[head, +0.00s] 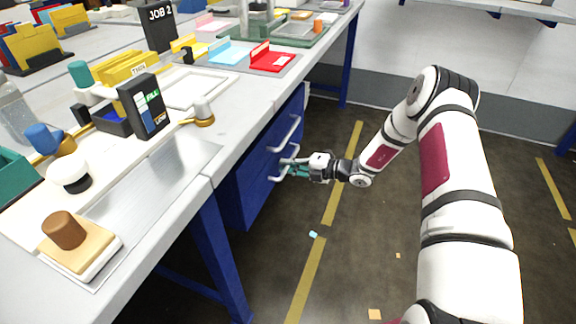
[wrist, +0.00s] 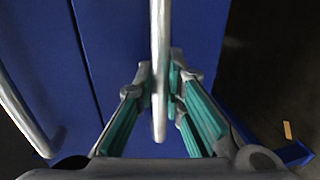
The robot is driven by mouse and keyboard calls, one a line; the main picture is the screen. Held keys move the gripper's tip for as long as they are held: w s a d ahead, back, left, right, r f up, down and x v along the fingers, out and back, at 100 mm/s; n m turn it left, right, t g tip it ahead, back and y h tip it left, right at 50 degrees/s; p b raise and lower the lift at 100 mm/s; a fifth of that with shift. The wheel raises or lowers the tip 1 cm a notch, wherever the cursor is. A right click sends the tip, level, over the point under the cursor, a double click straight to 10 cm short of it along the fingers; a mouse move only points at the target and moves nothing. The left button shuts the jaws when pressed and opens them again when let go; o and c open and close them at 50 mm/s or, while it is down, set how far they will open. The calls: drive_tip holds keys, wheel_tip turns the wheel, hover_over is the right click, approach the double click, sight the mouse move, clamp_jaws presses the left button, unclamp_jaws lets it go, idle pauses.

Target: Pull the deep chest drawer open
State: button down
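The blue drawer chest (head: 244,186) stands under the workbench, with its fronts facing the aisle. The lower, deep drawer (wrist: 205,32) has a plain blue front and a silver bar handle (wrist: 159,60). My gripper (head: 291,166) is at this lower handle, reaching in from the right. In the wrist view the bar passes between my teal-padded fingers (wrist: 160,78), with a fingertip close against each side. The drawer looks closed, flush with the chest as far as I can see. The upper drawer's handle (wrist: 24,108) is at the left of the wrist view.
The workbench top (head: 238,108) overhangs the chest and carries holders, cards and a hammer-like tool. A blue bench leg (head: 218,255) stands nearer me. The floor (head: 350,262) in front of the chest is mostly free, with yellow lines and small scraps.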

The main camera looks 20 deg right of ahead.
drive_tip(key=f+p+v, duration=0.1)
drive_tip(key=f+v, duration=0.1)
drive_tip(key=v, duration=1.1)
drive_tip(key=d+f+p+v, duration=0.1)
drive_tip(key=f+p+v, duration=0.1)
drive_tip(key=v, duration=1.1)
drive_tip(key=shift+s+d+f, duration=0.2)
drive_tip(key=shift+s+f, duration=0.25)
drive_tip(key=shift+f, duration=0.25)
drive_tip(key=c, duration=1.7)
unclamp_jaws()
drive_tip(key=shift+o, duration=0.2)
drive_tip(key=v, duration=1.2)
